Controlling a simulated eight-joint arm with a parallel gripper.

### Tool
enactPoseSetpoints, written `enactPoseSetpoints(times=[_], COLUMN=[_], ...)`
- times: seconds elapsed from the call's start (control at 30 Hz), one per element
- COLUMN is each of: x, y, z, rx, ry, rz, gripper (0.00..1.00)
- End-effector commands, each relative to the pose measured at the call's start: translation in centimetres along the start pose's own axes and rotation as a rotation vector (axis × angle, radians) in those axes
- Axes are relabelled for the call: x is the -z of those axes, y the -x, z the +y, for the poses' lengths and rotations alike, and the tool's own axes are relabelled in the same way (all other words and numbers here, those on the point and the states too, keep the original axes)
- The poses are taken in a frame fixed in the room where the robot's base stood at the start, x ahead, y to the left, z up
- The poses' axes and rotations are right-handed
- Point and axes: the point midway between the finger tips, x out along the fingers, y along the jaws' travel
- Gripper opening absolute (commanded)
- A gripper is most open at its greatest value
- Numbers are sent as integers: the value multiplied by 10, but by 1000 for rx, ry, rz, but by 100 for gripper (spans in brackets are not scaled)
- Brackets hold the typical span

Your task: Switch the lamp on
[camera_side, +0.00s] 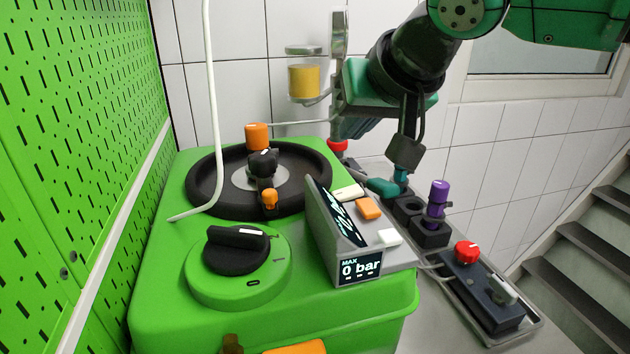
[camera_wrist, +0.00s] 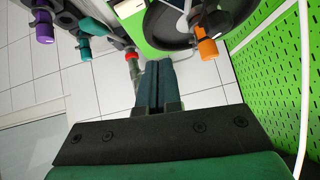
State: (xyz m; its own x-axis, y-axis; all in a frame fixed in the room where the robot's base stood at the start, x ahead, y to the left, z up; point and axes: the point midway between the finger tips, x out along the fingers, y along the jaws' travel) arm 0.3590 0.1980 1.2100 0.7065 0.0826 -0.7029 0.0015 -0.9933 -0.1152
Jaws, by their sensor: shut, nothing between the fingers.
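A yellow-orange cylinder (camera_side: 303,82) on the tiled wall, under a grey cap, may be the lamp; I cannot tell whether it is lit. Possible controls sit beside the pressure display (camera_side: 360,268): a white block (camera_side: 389,238), an orange block (camera_side: 368,209) and a cream block (camera_side: 348,193). My gripper (camera_wrist: 155,64) is shut and empty in the wrist view, fingers together. It is above the bench, near a red-collared part (camera_wrist: 132,55). In the side view my arm reaches in from the upper right, behind the display, and the fingertips are hard to make out.
The green pump housing (camera_side: 165,300) carries a black ring and a black rotary knob (camera_side: 238,250). Teal and purple (camera_side: 438,197) plugs stand in dark sockets. A dark box with a red knob (camera_side: 467,252) lies at right. A green perforated panel (camera_side: 75,130) bounds the left.

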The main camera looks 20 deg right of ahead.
Motion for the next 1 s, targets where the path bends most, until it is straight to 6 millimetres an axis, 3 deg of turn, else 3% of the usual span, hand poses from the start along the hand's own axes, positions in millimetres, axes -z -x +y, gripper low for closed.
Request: enactPoseSetpoints(times=[0.23, 0.57, 0.67, 0.77, 0.83, 1.0], x=[-1, -1, -3, -13, -30, -92], y=[24, 26, 23, 15, 8, -6], z=[-5, -6, 4, 41, 79, 162], rx=[0, -1, -11, -41, -67, -97], ry=[1, 0, 1, 7, 15, 38], rz=[0, 0, -7, -36, -68, -137], gripper=[0, 0, 0, 0, 0, 0])
